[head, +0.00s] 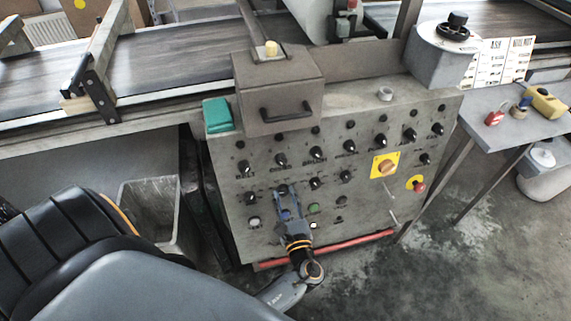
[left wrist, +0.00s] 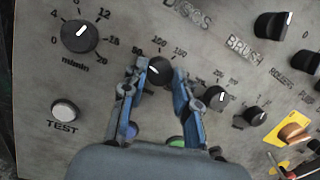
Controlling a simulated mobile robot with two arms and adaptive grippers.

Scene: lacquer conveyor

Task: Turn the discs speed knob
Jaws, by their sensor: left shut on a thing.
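The discs speed knob (left wrist: 160,70) is a round black knob with a white pointer mark. It sits on the grey control panel (head: 235,215), below the DISCS lettering, with a printed number scale around it. In the left wrist view the pointer tilts to the upper left. My left gripper (head: 284,190) reaches up to the panel, with its two blue-grey fingers (left wrist: 155,88) on either side of the knob and shut on it. The fingers hide the knob's sides and part of the scale. My right gripper is not in view.
Neighbouring knobs sit close by: the m/min knob (left wrist: 80,35) left and another knob (left wrist: 216,97) right. Green (head: 314,208) and white (head: 254,222) buttons lie below. A yellow-plated switch (head: 385,166) and red mushroom button (head: 419,187) are further right. A red bar (head: 345,245) runs along the panel bottom.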

